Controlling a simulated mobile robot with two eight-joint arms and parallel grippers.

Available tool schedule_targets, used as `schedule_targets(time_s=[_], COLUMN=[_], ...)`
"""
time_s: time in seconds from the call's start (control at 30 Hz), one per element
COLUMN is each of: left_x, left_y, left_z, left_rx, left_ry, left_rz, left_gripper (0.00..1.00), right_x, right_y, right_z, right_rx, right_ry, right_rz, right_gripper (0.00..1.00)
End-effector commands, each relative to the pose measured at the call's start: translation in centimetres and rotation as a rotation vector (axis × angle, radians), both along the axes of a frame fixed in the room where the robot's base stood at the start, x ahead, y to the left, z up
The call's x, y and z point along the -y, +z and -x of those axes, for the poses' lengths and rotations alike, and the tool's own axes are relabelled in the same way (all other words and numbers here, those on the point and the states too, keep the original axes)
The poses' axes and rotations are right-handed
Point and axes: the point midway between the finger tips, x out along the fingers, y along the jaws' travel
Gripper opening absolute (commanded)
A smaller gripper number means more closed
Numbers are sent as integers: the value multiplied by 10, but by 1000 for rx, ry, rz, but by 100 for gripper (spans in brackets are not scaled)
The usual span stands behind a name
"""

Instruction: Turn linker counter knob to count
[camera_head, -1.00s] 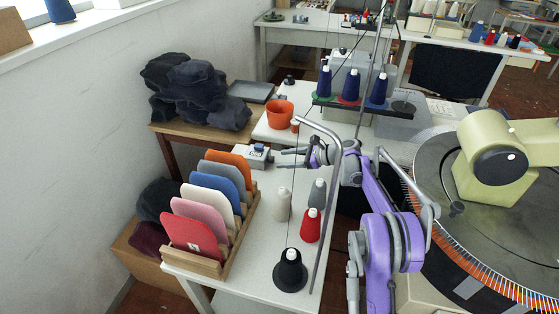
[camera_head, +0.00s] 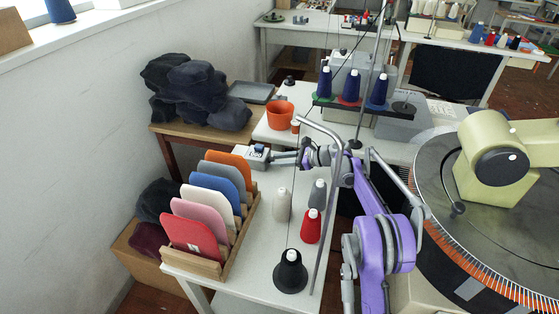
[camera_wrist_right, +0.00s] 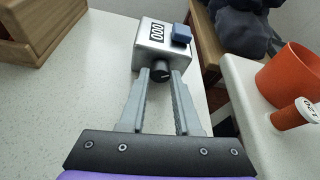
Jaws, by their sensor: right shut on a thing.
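The linker counter (camera_head: 256,150) is a small silver-grey box near the far end of the white table in the head view. In the right wrist view the counter (camera_wrist_right: 158,46) shows a display reading 000, a blue button (camera_wrist_right: 181,34) on top and a black knob (camera_wrist_right: 161,72) on its near face. My right gripper (camera_wrist_right: 162,76) is shut on the knob, one fingertip on each side of it. In the head view the right gripper (camera_head: 277,157) reaches the counter from the right. My left gripper is not in view.
A wooden rack (camera_head: 241,233) of coloured panels stands just nearer than the counter. Yarn cones, including a red one (camera_head: 310,228), stand to the right of the rack. An orange pot (camera_head: 280,115) is beyond the counter. A thin metal pole and my arm cross the table's right side.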

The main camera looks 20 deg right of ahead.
Motion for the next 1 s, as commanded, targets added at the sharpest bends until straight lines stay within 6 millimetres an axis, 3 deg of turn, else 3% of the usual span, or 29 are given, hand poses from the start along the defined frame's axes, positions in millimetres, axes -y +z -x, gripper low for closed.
schedule_targets(time_s=[0.43,0.73,0.77,0.9,1.0], left_x=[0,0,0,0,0], left_y=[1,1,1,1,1], left_z=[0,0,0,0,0], left_rx=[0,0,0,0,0], left_ry=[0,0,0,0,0], left_rz=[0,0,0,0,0], left_gripper=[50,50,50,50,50], right_x=[-2,-1,-1,-1,-1], right_y=[0,-1,-1,-1,-1], right_z=[2,2,2,2,2], right_rx=[188,199,199,199,199], right_ry=[0,1,0,0,0], right_rz=[142,151,150,150,150], right_gripper=[0,0,35,60,62])
